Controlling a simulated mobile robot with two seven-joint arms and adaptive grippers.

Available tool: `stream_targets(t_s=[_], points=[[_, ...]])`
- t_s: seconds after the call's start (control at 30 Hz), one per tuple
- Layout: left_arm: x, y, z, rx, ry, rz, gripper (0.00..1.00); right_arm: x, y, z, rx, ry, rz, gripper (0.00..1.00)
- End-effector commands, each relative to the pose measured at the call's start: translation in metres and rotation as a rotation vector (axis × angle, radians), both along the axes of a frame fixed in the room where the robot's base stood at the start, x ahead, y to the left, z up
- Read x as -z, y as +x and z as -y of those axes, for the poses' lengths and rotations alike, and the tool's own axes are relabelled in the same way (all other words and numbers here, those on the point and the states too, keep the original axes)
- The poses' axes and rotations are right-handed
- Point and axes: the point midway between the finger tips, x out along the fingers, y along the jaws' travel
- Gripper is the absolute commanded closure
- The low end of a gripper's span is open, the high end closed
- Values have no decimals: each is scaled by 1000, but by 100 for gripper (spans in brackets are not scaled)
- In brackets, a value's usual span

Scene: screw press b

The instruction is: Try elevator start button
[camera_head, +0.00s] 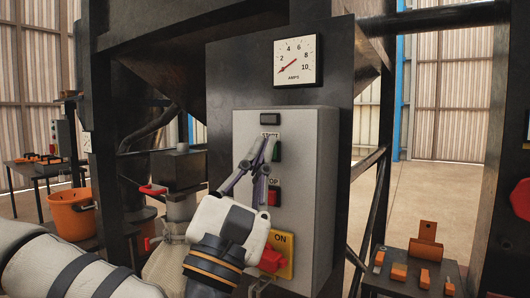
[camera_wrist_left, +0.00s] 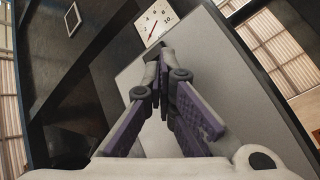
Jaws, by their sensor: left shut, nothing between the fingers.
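The grey control box (camera_head: 313,165) is mounted on a dark steel column. Its green start button (camera_head: 277,151) sits below the START label (camera_head: 270,134), partly covered by my fingertips. My left gripper (camera_head: 267,146) is shut and empty, its tips over or just in front of the button; I cannot tell if they touch it. In the left wrist view the shut fingers (camera_wrist_left: 163,55) point at the box face (camera_wrist_left: 215,75), and the button is hidden. A red stop button (camera_head: 273,195) is lower on the box. My right gripper is not in view.
An amps gauge (camera_head: 295,60) above the box has its red needle at the low end. A red switch on a yellow plate (camera_head: 283,243) is low on the box. An orange bucket (camera_head: 72,214) stands left; orange tools (camera_head: 424,252) lie on a table at right.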

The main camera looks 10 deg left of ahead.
Motion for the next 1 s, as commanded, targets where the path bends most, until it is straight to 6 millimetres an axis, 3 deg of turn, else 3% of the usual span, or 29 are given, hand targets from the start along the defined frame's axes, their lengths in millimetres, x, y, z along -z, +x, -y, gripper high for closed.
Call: stream_targets(t_s=[0.33, 1.0], points=[[0, -2, -1, 0, 0, 0, 100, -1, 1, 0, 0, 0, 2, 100], [-1, -24, -9, 0, 0, 2, 100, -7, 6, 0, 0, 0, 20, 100]])
